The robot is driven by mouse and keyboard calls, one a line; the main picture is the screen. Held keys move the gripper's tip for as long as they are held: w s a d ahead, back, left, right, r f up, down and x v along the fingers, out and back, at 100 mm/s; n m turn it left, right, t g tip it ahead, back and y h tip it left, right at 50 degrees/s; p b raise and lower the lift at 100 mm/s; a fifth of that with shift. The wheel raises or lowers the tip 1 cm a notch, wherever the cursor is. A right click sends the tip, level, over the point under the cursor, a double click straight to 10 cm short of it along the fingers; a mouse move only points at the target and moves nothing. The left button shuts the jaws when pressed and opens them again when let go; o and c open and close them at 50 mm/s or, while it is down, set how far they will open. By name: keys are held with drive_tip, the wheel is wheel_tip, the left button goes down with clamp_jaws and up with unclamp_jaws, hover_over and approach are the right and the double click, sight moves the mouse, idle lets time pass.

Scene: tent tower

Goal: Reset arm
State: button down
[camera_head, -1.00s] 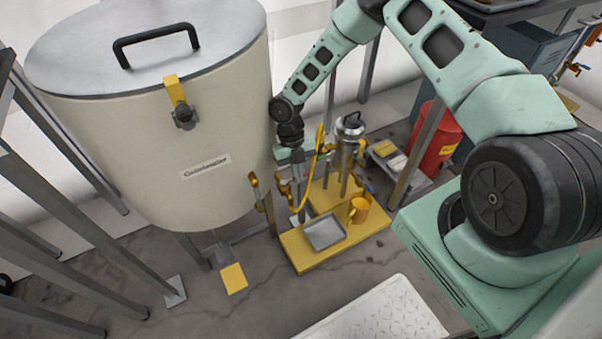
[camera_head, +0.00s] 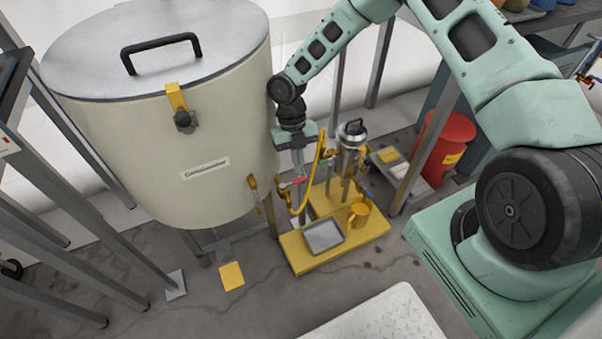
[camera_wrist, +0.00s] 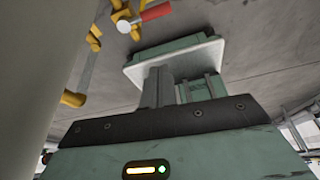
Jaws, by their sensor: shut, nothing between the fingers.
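My gripper (camera_head: 299,172) points down beside the right side of the large cream tank (camera_head: 165,150). Its fingers are shut with nothing between them; they also show in the wrist view (camera_wrist: 172,92). A valve with a red handle (camera_head: 292,183) is just below the fingertips in the head view. The red handle also shows at the top of the wrist view (camera_wrist: 157,11), apart from the fingers. A yellow hose (camera_head: 315,175) hangs just right of the gripper.
A yellow stand (camera_head: 300,262) below holds a grey tray (camera_head: 323,236), an orange mug (camera_head: 358,214) and a small metal vessel (camera_head: 351,140). A red bin (camera_head: 450,150) is at the right. Metal posts crowd the left. Some floor in front is clear.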

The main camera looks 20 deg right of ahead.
drive_tip(key=shift+v, duration=0.9)
